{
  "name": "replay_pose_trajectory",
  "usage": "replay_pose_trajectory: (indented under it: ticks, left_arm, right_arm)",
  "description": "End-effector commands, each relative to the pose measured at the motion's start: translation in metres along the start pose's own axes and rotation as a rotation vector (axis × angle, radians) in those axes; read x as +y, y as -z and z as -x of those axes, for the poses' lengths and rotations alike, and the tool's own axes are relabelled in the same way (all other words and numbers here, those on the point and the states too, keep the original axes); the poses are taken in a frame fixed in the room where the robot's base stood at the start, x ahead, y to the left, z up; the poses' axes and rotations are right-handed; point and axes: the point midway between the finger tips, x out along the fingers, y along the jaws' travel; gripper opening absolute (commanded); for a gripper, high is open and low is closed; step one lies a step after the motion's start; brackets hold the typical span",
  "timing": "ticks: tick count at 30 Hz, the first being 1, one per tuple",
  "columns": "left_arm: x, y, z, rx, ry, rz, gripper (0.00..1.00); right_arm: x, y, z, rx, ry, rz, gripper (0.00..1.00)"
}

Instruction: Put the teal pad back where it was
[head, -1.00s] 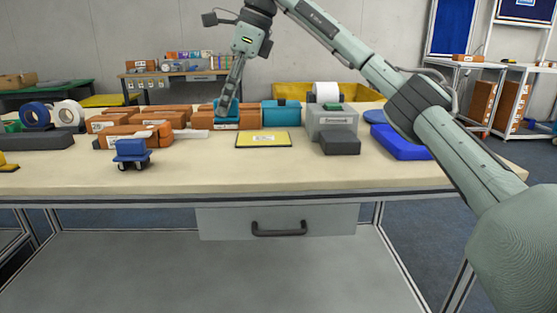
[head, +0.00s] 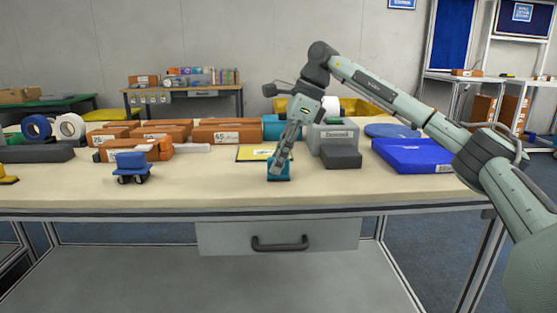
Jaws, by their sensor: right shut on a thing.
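The teal pad (head: 279,177) is at the fingertips of my right gripper (head: 278,164), in front of the grey label printer and at the lower right corner of the yellow mat. My right gripper points down and is shut on the pad. The pad is low over the table; whether it touches the tabletop I cannot tell. The fingers hide part of the pad. My left gripper is out of view.
The yellow mat (head: 251,154), teal box (head: 270,121), grey printer (head: 333,131), dark grey block (head: 341,157) and blue case (head: 412,155) are nearby. Orange boxes (head: 228,133) and a blue cart (head: 131,163) are left. The table (head: 215,185) is clear in front.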

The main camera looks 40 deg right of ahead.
Motion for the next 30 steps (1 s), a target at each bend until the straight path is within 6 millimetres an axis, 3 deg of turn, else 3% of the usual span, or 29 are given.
replay_pose_trajectory:
  ticks: [9, 10, 15, 24, 30]
  left_arm:
    - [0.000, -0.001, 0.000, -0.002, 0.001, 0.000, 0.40]
    - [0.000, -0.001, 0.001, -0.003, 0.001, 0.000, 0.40]
    - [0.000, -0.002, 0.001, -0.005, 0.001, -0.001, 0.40]
    - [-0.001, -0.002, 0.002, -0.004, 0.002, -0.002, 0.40]
    - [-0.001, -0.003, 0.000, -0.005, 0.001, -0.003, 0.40]
  right_arm:
    - [0.000, 0.001, -0.003, -0.001, 0.001, 0.000, 0.00]
    - [0.000, 0.001, -0.002, -0.001, 0.001, 0.000, 0.22]
    - [0.000, 0.001, -0.002, 0.000, 0.001, 0.000, 0.41]
    - [0.000, 0.000, 0.001, -0.001, 0.002, 0.000, 0.41]
    - [-0.001, -0.002, 0.026, -0.002, 0.003, 0.000, 0.41]
